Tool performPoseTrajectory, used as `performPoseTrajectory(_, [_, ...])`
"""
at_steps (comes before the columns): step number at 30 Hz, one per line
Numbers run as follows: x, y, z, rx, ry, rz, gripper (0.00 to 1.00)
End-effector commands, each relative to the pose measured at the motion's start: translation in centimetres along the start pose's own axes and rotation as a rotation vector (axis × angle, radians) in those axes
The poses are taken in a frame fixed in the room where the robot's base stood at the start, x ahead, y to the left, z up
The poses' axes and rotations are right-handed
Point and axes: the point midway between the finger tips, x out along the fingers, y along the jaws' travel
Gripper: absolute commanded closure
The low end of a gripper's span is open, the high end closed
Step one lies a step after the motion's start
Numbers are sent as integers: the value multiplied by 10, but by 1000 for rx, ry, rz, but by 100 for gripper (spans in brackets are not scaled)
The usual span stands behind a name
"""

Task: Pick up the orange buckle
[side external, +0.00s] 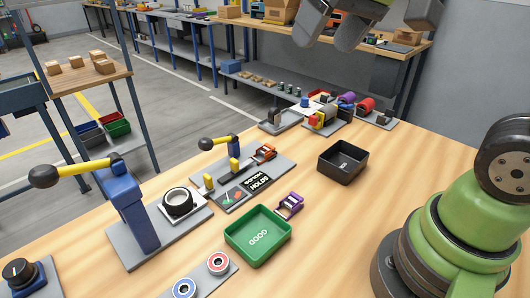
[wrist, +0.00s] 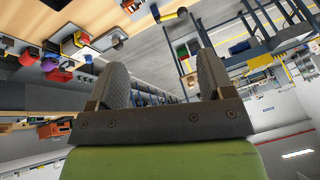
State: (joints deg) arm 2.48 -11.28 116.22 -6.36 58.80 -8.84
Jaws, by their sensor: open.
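The orange buckle (side external: 264,152) lies at the far end of a grey fixture plate in the side external view, beside a lever clamp with a yellow handle. A purple buckle (side external: 290,206) lies on the bench to the right of that plate. My gripper (side external: 327,42) is high above the back of the bench at the top edge, open and empty, well away from the orange buckle. In the wrist view my gripper (wrist: 162,60) shows two dark fingers spread apart with nothing between them. I cannot make out the orange buckle there.
A green tray (side external: 229,238) marked GOOD stands near the purple buckle. A black tray (side external: 330,172) stands behind it. A larger yellow-handled lever (side external: 122,190) rises at the left. Coloured parts (side external: 347,104) sit at the back. Bare bench lies right of the trays.

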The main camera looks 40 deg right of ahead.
Motion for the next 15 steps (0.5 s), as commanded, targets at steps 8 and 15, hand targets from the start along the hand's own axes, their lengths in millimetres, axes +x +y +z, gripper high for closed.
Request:
performPoseTrajectory(8, [82,15,-75,-96,-164,83,26])
performPoseTrajectory(15, [177,45,-103,-173,-307,134,26])
